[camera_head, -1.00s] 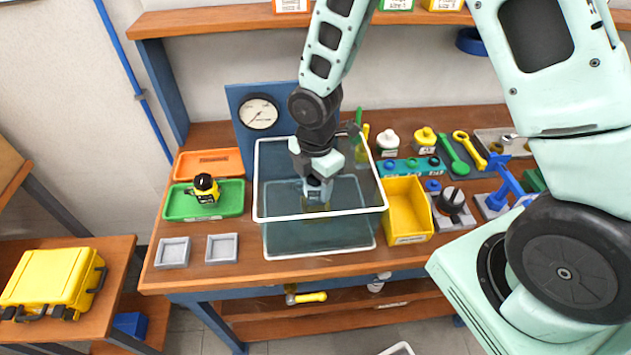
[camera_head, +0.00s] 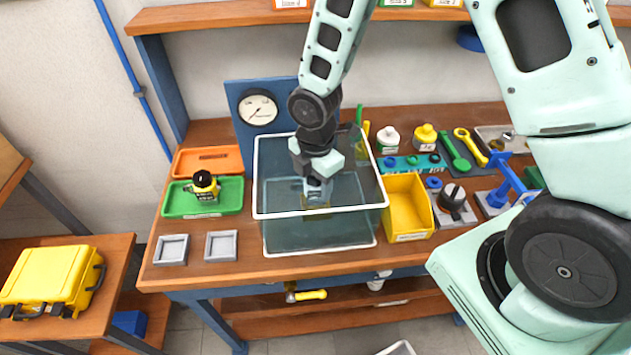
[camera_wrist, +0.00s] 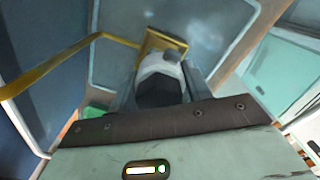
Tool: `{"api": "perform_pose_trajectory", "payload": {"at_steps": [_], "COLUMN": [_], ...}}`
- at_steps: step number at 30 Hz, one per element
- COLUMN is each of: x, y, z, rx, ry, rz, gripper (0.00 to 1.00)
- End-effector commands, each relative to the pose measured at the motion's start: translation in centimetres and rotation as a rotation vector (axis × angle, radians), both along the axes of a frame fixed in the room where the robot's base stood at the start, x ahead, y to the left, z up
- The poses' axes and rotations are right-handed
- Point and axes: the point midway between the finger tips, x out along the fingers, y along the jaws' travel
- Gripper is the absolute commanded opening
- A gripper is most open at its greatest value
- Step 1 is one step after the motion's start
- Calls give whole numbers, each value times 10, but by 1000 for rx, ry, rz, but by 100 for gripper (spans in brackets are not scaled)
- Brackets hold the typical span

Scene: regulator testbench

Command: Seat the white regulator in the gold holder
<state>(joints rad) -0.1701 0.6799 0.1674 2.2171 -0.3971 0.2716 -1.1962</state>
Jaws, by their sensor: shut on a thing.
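My gripper (camera_head: 318,188) points down inside a clear tank with a white rim (camera_head: 318,216) on the bench. In the wrist view, my gripper (camera_wrist: 160,84) is shut on the white regulator (camera_wrist: 160,64), whose dark six-sided end (camera_wrist: 159,91) faces the camera. The gold holder (camera_wrist: 161,41) shows just beyond the regulator, with a gold bar (camera_wrist: 55,64) running left. The regulator overlaps the holder in this view, and I cannot tell whether it is seated or only close. In the head view, the regulator is mostly hidden by my gripper and the tinted tank.
A yellow bin (camera_head: 407,218) stands right of the tank. A green tray (camera_head: 180,203) holding a yellow-and-black device (camera_head: 204,187) lies to the left. Two grey square trays (camera_head: 221,246) sit at the front left. A gauge panel (camera_head: 239,140) stands behind. The tank walls surround my gripper.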

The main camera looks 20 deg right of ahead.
Motion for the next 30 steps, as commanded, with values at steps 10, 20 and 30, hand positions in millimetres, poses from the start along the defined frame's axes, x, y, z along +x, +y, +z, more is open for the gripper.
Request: {"api": "perform_pose_trajectory", "payload": {"at_steps": [10,20,30], "x": [0,0,0], "y": [0,0,0], "z": [-8,-9,-11], "rx": [0,0,0], "ry": [-1,-1,-1], "rz": [0,0,0], "gripper": [9,9,9]}}
